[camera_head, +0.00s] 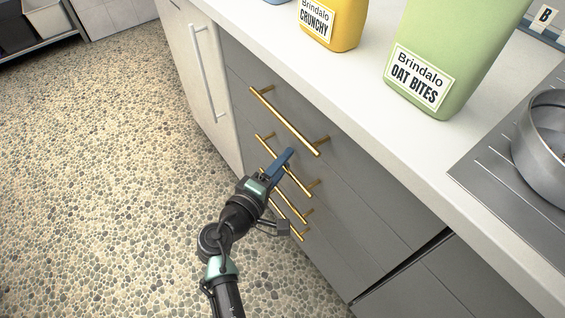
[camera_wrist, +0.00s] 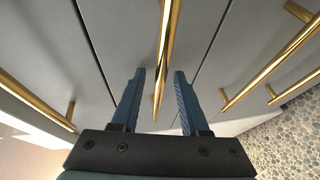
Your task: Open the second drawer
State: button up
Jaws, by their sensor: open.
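The second drawer's gold bar handle (camera_head: 301,186) is below the top drawer's handle (camera_head: 285,121) on a grey drawer front (camera_head: 345,185). The drawer looks shut. My gripper (camera_head: 286,155) is at this second handle, with its blue fingers pointing toward the drawer fronts. In the wrist view, my gripper (camera_wrist: 159,85) is open. The second handle (camera_wrist: 166,45) runs between the two fingers, with its near end low between them. I cannot tell whether either finger touches it. The top handle (camera_wrist: 35,105) lies left, and the third handle (camera_wrist: 268,65) lies right.
Lower gold handles (camera_head: 288,208) are close under my gripper. A white counter (camera_head: 375,125) overhangs the drawers, holding a yellow container (camera_head: 333,25), a green container (camera_head: 450,50) and a steel pot (camera_head: 545,140). A white cabinet door (camera_head: 200,75) stands left. The pebbled floor (camera_head: 110,190) is clear.

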grip_shut()
dwell(1.3)
